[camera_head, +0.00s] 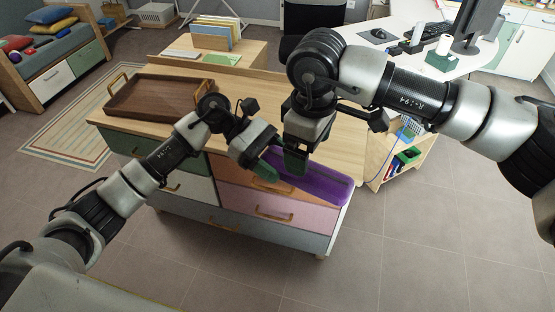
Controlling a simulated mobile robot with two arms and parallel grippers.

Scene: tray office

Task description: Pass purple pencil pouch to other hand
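The purple pencil pouch (322,188) is long and slanted, in front of the cabinet's front edge, and looks held in the air. My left gripper (264,160) is at the pouch's left end, with a green finger pad in front of it, and appears shut on that end. My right gripper (295,160) points down over the pouch, right beside the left gripper. One green pad of it overlaps the pouch in the picture. Its other finger is hidden, so I cannot tell whether it grips the pouch.
A brown wooden tray (122,108) with handles sits on the left of the wooden cabinet top (345,135). Coloured drawers are below. A low table (245,58) with folders stands behind. A white desk (400,65) with a monitor is at the back right. Open floor lies in front.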

